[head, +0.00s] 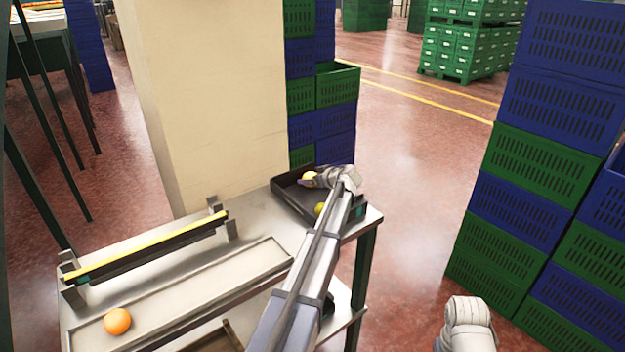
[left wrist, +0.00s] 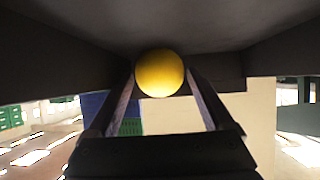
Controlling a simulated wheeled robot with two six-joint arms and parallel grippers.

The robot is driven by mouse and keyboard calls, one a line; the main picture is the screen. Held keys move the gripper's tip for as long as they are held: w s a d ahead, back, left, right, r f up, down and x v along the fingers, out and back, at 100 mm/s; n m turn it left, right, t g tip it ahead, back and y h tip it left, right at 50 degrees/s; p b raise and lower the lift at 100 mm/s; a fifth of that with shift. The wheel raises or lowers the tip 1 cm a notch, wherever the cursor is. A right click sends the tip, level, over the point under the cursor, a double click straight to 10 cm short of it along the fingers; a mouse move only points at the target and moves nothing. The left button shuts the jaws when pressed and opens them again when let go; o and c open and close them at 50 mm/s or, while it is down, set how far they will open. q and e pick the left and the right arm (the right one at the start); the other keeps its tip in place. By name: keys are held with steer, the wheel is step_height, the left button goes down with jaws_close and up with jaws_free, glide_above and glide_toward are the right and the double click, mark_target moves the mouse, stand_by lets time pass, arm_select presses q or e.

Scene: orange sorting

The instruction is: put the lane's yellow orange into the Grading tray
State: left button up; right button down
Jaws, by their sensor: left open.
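A yellow orange (head: 309,175) is in the dark tray (head: 290,202), near its far left part. My left gripper (head: 313,178) reaches into this tray with its fingers open. In the left wrist view the yellow orange (left wrist: 160,73) sits between the two spread fingertips, against the dark tray surface (left wrist: 215,35). A gap at the fingers is too small to judge. A second yellow-green fruit (head: 319,209) lies in the same tray, partly hidden by my left arm. My right gripper's fingers do not show.
An orange-coloured fruit (head: 117,321) lies at the near left of the metal lane (head: 190,298). A yellow-topped rail (head: 150,246) stands behind it. A cream pillar (head: 205,100) and stacked crates (head: 320,120) rise behind the table. More crates (head: 530,160) stand right.

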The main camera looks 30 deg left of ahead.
arm_select(q)
steer(key=shift+r, duration=0.25)
steer(key=p+v, duration=0.3)
steer(key=v, duration=0.3)
steer(key=shift+s+d+r, duration=0.1)
steer(key=shift+d, duration=0.05)
steer(key=shift+s+d+r+p, duration=0.2)
steer(key=shift+s+d+p, duration=0.05)
steer(key=shift+d+p, duration=0.2)
steer(key=shift+f, duration=0.1)
